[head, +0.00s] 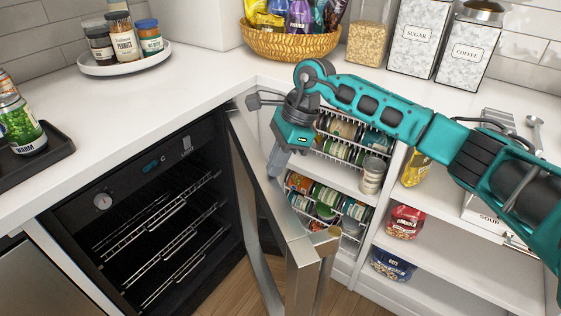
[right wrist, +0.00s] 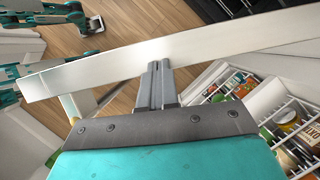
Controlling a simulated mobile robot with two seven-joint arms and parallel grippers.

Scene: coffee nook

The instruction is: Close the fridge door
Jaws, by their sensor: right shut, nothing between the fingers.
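The fridge (head: 155,235) stands under the left counter with its dark, racked inside exposed. Its silver door (head: 262,190) stands open, swung out toward the shelves on the right, with a bar handle (head: 303,280) near its free end. My right gripper (head: 274,170) is shut and empty, pointing down at the door's top edge, on the side facing the shelves. In the right wrist view its closed fingertips (right wrist: 157,68) overlap the silver door edge (right wrist: 110,65); whether they touch it I cannot tell.
Open white shelves (head: 455,255) with wire racks of cans, jars and bags (head: 405,222) stand right of the door. The counter (head: 200,85) above carries a wicker basket (head: 290,44), canisters, a jar tray and a dark tray with cans. Wooden floor (head: 350,303) lies below.

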